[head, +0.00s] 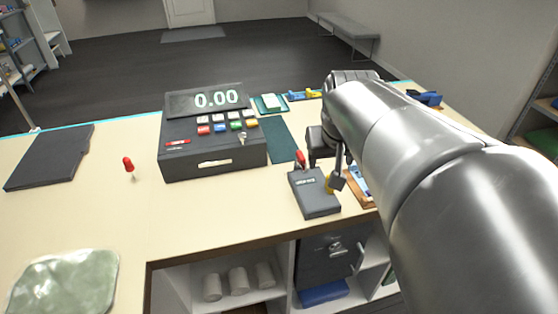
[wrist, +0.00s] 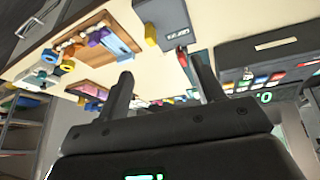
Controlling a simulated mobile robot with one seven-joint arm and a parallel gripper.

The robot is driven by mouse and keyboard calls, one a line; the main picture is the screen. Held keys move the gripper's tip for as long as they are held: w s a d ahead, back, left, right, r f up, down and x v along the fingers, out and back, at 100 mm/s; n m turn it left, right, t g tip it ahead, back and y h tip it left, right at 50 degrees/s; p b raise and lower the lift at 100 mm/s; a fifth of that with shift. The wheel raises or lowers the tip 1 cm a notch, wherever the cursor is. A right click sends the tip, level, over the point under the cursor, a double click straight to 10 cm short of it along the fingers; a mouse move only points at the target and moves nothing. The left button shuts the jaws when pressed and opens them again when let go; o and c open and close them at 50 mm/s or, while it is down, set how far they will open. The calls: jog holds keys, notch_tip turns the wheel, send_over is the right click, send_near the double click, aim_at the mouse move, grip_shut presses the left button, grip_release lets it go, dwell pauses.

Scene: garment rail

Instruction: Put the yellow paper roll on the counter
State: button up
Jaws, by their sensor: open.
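A small yellow roll (wrist: 150,34), which looks like the yellow paper roll, is on the counter close beside the grey box-shaped device (wrist: 170,18) in the wrist view. In the head view only a sliver of the yellow roll (head: 329,186) shows, at the right of the grey device (head: 315,193), partly behind a finger. My gripper (wrist: 161,68) is open, with nothing between its fingers. The yellow roll is beyond the fingertips, apart from them in the wrist view. The cream counter (head: 230,208) runs under all of this.
A black cash register (head: 212,140) stands left of my gripper. A red stub (head: 128,164) and a dark folder (head: 48,157) are farther left. A wooden tray (wrist: 103,48) with small coloured items lies on the roll's other side. The counter front left of the device is clear.

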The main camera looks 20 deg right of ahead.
jog(key=s+a+f+n+y, duration=0.1)
jog(key=s+a+f+n, duration=0.1)
jog(key=s+a, duration=0.7)
jog(key=shift+s+f+t+y, duration=0.4)
jog(key=shift+s, duration=0.1)
